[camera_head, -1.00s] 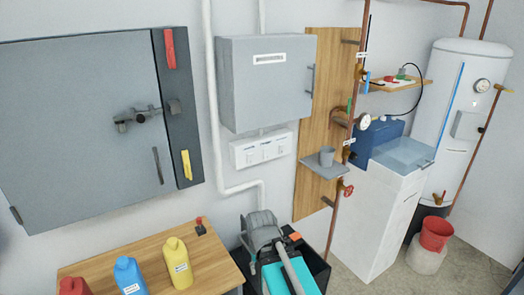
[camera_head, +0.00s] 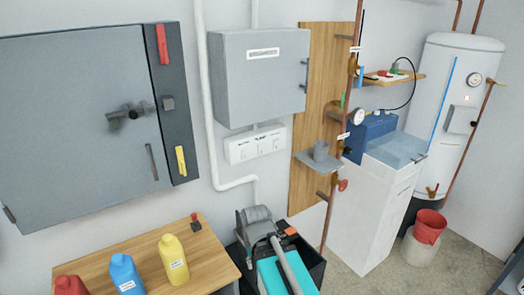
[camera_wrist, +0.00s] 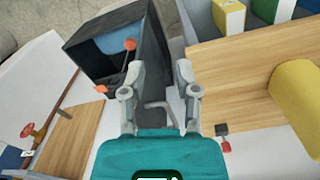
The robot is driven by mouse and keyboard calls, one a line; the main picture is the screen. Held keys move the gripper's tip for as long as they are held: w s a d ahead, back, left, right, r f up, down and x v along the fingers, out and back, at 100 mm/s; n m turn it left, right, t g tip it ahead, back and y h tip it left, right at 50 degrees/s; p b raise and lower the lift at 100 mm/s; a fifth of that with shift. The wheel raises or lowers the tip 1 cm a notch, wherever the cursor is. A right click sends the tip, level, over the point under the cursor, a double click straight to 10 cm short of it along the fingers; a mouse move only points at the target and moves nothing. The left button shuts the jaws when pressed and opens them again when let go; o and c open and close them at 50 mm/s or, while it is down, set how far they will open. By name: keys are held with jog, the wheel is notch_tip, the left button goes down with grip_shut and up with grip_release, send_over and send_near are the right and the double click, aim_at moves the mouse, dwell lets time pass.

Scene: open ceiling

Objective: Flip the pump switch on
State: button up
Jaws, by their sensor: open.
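A white switch panel (camera_head: 257,145) hangs on the wall under a grey box. It carries several small switches with labels too small to read, so I cannot tell which is the pump switch or how it is set. My gripper (camera_wrist: 160,72) is open and empty in the wrist view, its two grey fingers apart over the gap beside the wooden table. The switch panel is not seen in that view. In the head view my grey and teal arm is low, below the panel and apart from it. The fingers are not clear there.
A wooden table (camera_head: 212,262) with red, blue and yellow (camera_head: 174,260) jugs and a small red-topped thing (camera_head: 196,221) stands at lower left. A dark open bin (camera_head: 314,266) is beside my arm. A grey shelf (camera_head: 318,163) with a cup and copper pipes are right of the panel.

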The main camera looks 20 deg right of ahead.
jog(key=shift+r+p, duration=0.3)
grip_shut()
jog(key=w+d+r+t+h+p, duration=0.1)
jog(key=w+d+r+t+p, duration=0.15)
jog(key=r+p, duration=1)
jog(key=w+d+r+n+t+h+b, duration=0.2)
jog(key=w+d+r+t+b, duration=0.1)
jog(key=w+d+t, duration=0.3)
jog(key=w+d+r+n+t+h+b, duration=0.2)
jog(key=w+d+r+n+t, duration=0.1)
jog(key=w+d, duration=0.5)
jog(key=w+d+r+n+t+h+b, duration=0.25)
jog(key=w+d+r+t, duration=0.2)
jog(key=w, duration=0.35)
notch_tip(320, 180, down, 8)
jog(key=w+a+n+y+b, duration=0.1)
jog(key=w+n+y+b, duration=0.1)
jog(key=n+y+b, duration=0.4)
jog(key=n+y, duration=0.5)
jog(key=n, duration=0.2)
jog(key=shift+a+n+y+b, duration=0.15)
jog(key=shift+n+y+b, duration=0.15)
jog(key=shift+n+y, duration=0.05)
